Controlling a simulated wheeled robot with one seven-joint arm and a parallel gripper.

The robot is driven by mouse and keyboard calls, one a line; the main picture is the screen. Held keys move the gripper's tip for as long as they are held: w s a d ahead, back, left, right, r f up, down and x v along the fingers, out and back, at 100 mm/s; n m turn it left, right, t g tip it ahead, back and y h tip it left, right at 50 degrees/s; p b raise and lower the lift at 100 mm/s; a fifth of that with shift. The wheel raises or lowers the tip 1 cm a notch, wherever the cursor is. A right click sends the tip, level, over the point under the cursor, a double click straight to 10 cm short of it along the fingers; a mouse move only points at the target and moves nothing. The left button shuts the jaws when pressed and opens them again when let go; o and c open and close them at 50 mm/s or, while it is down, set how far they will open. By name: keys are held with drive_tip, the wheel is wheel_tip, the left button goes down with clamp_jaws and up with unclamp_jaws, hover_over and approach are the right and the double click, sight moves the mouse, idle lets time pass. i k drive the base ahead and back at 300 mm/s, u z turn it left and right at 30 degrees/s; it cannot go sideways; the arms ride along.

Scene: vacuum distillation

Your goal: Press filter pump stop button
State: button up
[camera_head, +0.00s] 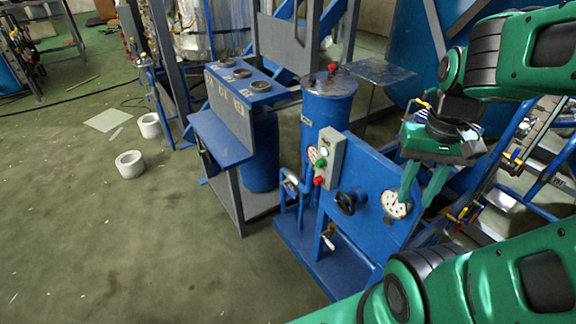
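A grey control box (329,156) is fixed at the left edge of an upright blue panel (367,168). On its face are a green button (320,163) and, below it, a red button (318,181), with a pale round part above them. No label can be read. My gripper (417,204) points down to the right of the box, in front of the panel's right part and apart from both buttons. Its two green fingers are spread with nothing between them. The fingers partly overlap the area by a round gauge (395,204).
A black handwheel (347,203) sticks out of the panel between the box and the gauge. A blue cylinder (328,108) with a red-topped part stands behind. A blue console (234,110) stands to the left. Open floor (120,235) lies at the left, with white rings (130,164) on it.

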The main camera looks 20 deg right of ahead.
sight(318, 180)
drive_tip(key=u, duration=1.75)
drive_tip(key=k, duration=1.7)
drive_tip(key=z, duration=1.35)
drive_tip(key=i, duration=1)
drive_tip(key=u, duration=0.05)
